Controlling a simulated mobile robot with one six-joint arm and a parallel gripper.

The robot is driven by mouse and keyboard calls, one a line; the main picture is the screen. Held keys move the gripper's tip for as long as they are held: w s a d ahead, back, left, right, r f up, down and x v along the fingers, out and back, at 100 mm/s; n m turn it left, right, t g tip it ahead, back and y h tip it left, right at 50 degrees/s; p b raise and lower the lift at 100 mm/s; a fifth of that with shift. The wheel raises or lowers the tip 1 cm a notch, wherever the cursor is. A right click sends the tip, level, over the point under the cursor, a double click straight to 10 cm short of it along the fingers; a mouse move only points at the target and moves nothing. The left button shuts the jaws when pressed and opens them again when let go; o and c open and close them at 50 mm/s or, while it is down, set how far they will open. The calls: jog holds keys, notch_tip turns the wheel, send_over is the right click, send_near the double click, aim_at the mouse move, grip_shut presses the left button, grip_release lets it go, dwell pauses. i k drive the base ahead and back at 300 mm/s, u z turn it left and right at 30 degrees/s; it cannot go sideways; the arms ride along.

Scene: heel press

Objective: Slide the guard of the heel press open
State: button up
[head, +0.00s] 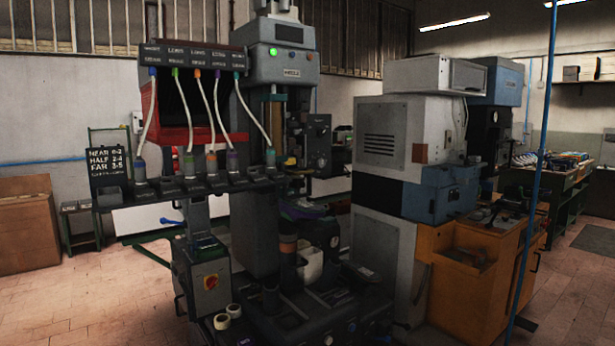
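A tall grey press (285,65) stands left of the middle in the head view, with a lit green lamp and a small label on its upper housing. I take it for the heel press, but the label is too small to read surely. I cannot tell which part is its guard, or whether the guard is open or shut. My gripper is not in view.
A shelf of nozzles (160,190) stands before the press. A grey control box (205,280) with a red switch stands lower left. A white-grey machine (400,160), an orange cabinet (465,300) and a blue pole (535,170) are at right. Tiled floor shows at left.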

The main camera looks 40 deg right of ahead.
aim_at(309, 170)
jog(key=k, duration=0.45)
jog(key=z, duration=0.25)
jog(key=i, duration=1.35)
jog(key=u, duration=0.3)
